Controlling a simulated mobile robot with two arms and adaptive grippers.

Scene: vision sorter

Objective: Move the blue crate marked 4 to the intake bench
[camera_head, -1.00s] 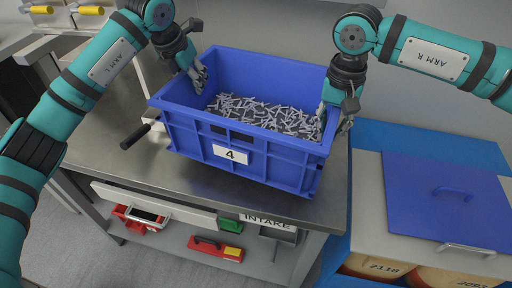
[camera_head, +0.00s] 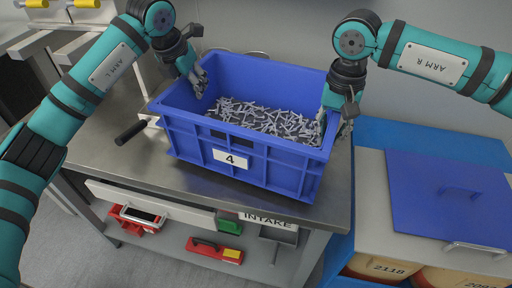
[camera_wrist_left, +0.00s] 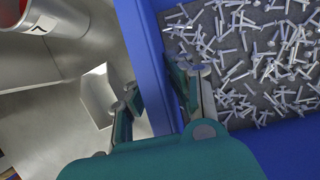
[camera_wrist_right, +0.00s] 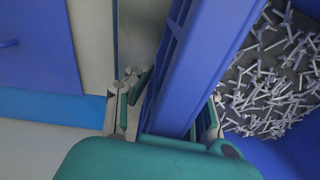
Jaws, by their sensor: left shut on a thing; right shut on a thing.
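The blue crate marked 4 (camera_head: 270,162) is over the steel bench (camera_head: 110,160) with the INTAKE sign (camera_head: 268,219). It looks roughly level and holds many small grey bolt-like parts. I cannot tell whether its base touches the top. My left gripper (camera_head: 197,80) is shut on the crate's left wall; the left wrist view shows its fingers astride that wall (camera_wrist_left: 148,60). My right gripper (camera_head: 338,115) is shut on the right wall, which also runs between its fingers in the right wrist view (camera_wrist_right: 190,80).
A black handle (camera_head: 130,133) sticks out left of the crate. Right of the bench is a unit with a blue lid (camera_head: 450,195) and drums marked 2118 (camera_head: 385,268) below. Red (camera_head: 212,248) and green (camera_head: 229,223) items sit under the benchtop.

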